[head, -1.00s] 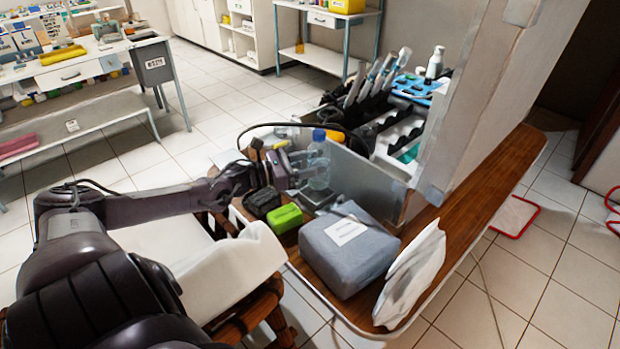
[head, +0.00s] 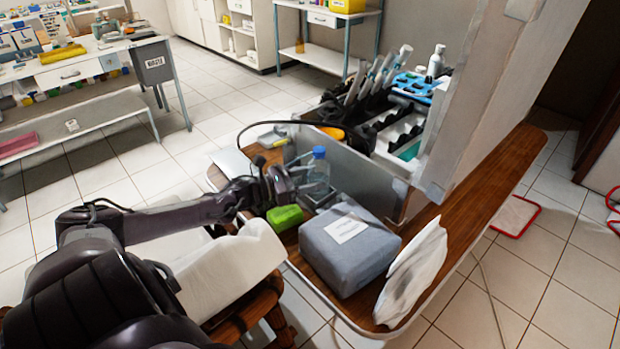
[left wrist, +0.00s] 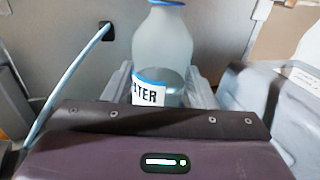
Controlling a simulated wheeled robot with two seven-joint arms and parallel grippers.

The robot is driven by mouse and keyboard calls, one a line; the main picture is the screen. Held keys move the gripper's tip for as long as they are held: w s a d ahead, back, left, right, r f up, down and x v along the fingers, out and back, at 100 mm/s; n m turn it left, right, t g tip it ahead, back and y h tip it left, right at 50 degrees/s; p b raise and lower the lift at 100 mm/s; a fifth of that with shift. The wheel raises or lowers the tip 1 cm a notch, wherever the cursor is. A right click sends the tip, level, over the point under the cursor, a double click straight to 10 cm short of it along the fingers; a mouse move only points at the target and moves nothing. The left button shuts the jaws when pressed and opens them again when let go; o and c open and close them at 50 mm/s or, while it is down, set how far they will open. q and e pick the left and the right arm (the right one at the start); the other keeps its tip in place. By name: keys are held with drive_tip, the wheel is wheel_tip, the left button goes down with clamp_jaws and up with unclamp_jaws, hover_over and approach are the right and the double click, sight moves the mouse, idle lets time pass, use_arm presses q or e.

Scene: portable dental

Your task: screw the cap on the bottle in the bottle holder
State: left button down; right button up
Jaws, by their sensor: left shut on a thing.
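The clear bottle (head: 318,172) stands upright with a blue top (head: 319,152) at the left part of the wooden surface, in front of a grey panel. In the left wrist view the bottle (left wrist: 161,45) shows its white label with blue edges, partly hidden by my gripper's body. My left gripper (head: 308,186) comes from the left and is shut on the bottle's lower part. The grey bottle holder (head: 322,198) is low beside and under the bottle. I cannot tell how far the bottle sits inside it. My right gripper is not in view.
A green box (head: 285,216) lies just in front of the gripper. A large grey pack (head: 346,250) with a white label lies to the right. The grey panel (head: 365,182) stands close behind the bottle. A dark cable (head: 275,125) loops above it.

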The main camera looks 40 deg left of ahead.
use_arm(q)
drive_tip(key=shift+f, duration=0.1)
drive_tip(key=c, duration=0.9)
unclamp_jaws()
drive_tip(key=o, duration=0.3)
